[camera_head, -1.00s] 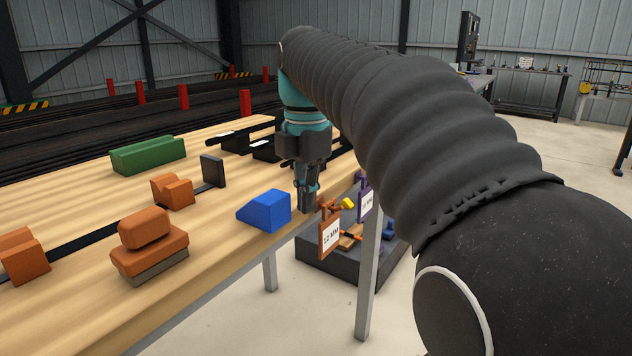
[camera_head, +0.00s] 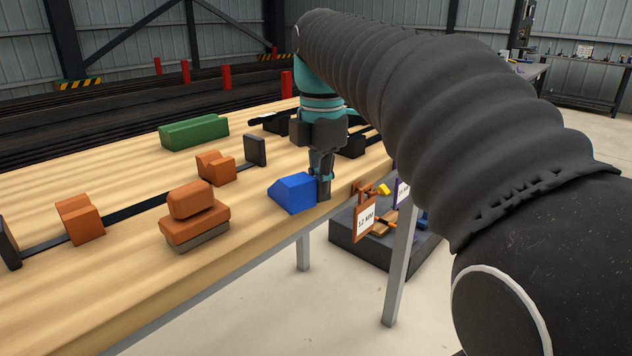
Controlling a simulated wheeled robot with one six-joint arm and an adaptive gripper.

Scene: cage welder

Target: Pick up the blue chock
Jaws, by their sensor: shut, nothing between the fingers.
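The blue chock (camera_head: 292,193) is a wedge-shaped block with a sloped face on its left. It sits on the wooden table (camera_head: 120,305) near the front edge, towards the right end. My gripper (camera_head: 323,196) points straight down at the right side of the chock. Its fingers are shut and empty, and they overlap the chock's right edge in the picture. I cannot tell whether they touch it.
An orange block on a grey base (camera_head: 195,220) stands left of the chock. Orange V-blocks (camera_head: 216,168), a dark upright plate (camera_head: 255,150) and a green block (camera_head: 194,133) lie behind. A dark bin (camera_head: 362,245) with tagged parts stands below the table's right side.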

